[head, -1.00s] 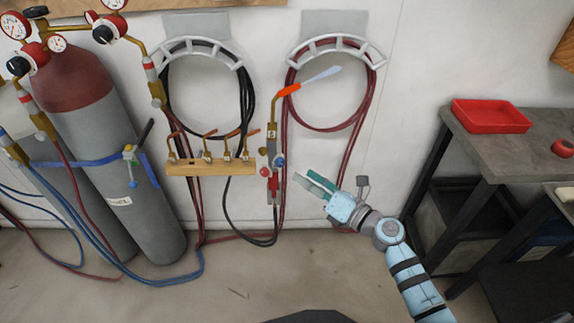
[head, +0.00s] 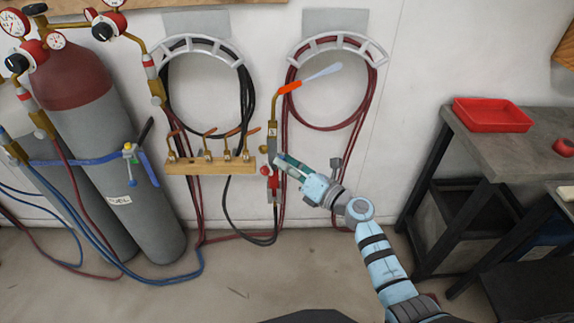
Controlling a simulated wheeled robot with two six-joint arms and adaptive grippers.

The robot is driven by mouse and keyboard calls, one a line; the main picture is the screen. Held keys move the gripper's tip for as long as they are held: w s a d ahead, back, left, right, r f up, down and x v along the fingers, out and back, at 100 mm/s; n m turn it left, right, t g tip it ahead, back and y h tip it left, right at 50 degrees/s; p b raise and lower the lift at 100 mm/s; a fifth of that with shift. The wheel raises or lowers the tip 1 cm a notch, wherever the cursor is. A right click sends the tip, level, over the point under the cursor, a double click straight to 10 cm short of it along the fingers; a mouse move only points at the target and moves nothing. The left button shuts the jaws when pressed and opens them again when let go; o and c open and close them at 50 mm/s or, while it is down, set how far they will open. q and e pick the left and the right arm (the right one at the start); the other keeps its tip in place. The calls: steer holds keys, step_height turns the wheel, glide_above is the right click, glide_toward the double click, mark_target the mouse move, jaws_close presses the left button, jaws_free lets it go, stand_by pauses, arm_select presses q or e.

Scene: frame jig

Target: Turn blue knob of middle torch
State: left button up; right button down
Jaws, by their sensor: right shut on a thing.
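A brass torch (head: 272,135) hangs upright on the wall, with an orange tip holder and a pale flame-shaped end angled up to the right. Its red knob (head: 265,170) shows on the left of its lower body. My right gripper (head: 280,162) is at the right side of the torch body, shut where the blue knob showed a second ago. The fingers hide the blue knob. My left gripper is not in view.
A wooden rack (head: 210,166) with several brass tips is left of the torch. Hoses hang from two wall hangers (head: 338,42). Gas cylinders (head: 100,130) stand at left. A workbench (head: 500,150) with a red tray (head: 492,115) is at right.

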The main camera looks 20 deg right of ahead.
steer(key=shift+m+p, duration=3.2)
steer(key=shift+m, duration=1.7)
steer(key=c, duration=1.4)
jaws_free()
